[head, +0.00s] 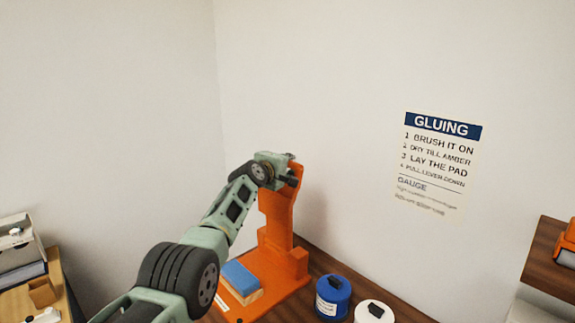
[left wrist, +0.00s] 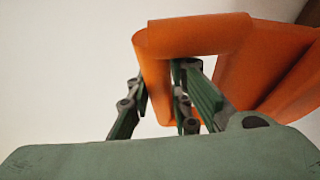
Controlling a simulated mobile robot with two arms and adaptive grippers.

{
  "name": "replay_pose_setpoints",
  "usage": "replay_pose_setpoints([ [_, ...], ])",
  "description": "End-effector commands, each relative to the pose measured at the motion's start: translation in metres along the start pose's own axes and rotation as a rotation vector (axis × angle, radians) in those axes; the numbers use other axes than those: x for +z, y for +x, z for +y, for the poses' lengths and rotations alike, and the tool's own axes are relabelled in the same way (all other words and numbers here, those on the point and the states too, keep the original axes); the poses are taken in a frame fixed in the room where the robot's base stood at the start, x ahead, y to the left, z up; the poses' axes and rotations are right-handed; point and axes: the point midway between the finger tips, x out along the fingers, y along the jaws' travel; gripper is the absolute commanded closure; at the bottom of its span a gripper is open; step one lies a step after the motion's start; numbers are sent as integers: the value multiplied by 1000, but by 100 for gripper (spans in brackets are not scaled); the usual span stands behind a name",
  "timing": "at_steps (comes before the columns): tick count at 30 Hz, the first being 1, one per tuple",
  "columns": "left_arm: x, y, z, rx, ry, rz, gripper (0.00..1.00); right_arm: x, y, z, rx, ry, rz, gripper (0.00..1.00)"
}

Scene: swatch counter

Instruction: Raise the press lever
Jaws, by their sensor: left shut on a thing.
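The orange press (head: 277,225) stands upright on its orange base at the back of the counter. My left gripper (head: 287,174) is at the top of the press. In the left wrist view its two fingers stand on either side of an orange bar of the press lever (left wrist: 157,88), and the gripper is shut on it. A thicker orange crosspiece (left wrist: 195,35) tops that bar. In the head view the gripper and arm hide most of the lever. A blue pad on a tan block (head: 240,278) lies on the press base. My right gripper is not in view.
A blue pot (head: 332,295) and a white pot (head: 372,312) stand right of the press base. A gluing notice (head: 437,160) hangs on the wall behind. A wooden shelf (head: 545,255) is at the far right, and a side table with boxes at the far left.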

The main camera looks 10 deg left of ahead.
Motion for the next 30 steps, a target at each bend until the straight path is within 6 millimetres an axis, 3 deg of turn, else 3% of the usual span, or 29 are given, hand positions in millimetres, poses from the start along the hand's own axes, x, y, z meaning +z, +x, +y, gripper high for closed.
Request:
replay_pose_setpoints([
  [17,0,0,0,2,2,1,100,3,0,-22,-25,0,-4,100],
  [18,0,0,0,2,2,1,80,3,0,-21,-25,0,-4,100],
  [20,0,0,-1,1,1,1,74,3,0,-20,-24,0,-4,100],
  [30,0,0,-1,0,-1,0,74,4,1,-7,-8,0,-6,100],
])
